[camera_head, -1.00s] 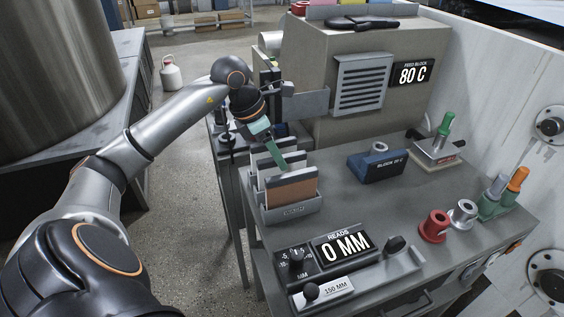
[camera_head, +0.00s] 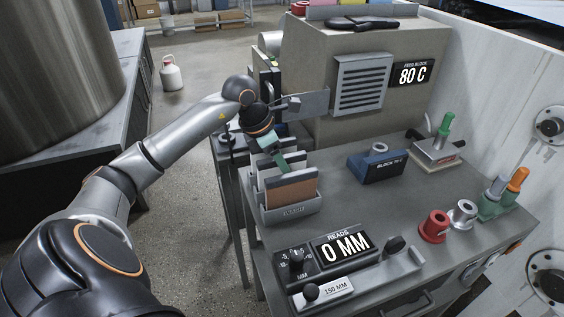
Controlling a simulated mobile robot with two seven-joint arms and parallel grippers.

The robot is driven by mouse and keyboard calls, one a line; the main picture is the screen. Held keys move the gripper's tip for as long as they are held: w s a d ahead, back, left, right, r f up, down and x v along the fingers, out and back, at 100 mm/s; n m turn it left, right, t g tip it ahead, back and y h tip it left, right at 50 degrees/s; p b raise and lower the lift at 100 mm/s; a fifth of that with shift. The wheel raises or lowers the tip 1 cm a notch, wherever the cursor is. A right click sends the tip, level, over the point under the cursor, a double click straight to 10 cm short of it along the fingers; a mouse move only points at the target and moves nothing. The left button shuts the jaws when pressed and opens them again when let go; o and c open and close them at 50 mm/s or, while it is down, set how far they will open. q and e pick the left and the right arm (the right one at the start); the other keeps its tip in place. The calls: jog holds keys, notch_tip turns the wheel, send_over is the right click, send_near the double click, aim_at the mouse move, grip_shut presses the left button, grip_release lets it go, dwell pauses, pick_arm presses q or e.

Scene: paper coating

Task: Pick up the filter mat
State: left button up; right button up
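A grey rack (camera_head: 292,210) stands at the left end of the bench and holds several upright sheets. The front sheet (camera_head: 291,190) is brown, with paler sheets behind it. I cannot tell for certain which sheet is the filter mat; the rack's label is too small to read. My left gripper (camera_head: 284,164), with green fingers, reaches down from the upper left to the top of the rear sheets. Its fingers overlap the sheets in the picture, so I cannot tell whether they touch or have closed on one. My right gripper is not in view.
Behind the rack stands a beige cabinet (camera_head: 337,60) with a grille and an 80 C sign. A dark block (camera_head: 377,167) sits to the right. A gauge panel reading 0 MM (camera_head: 342,245) lies in front. The bench between them is clear.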

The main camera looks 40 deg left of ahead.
pick_arm(q)
jog(key=shift+c, duration=0.3)
grip_shut()
dwell(0.3)
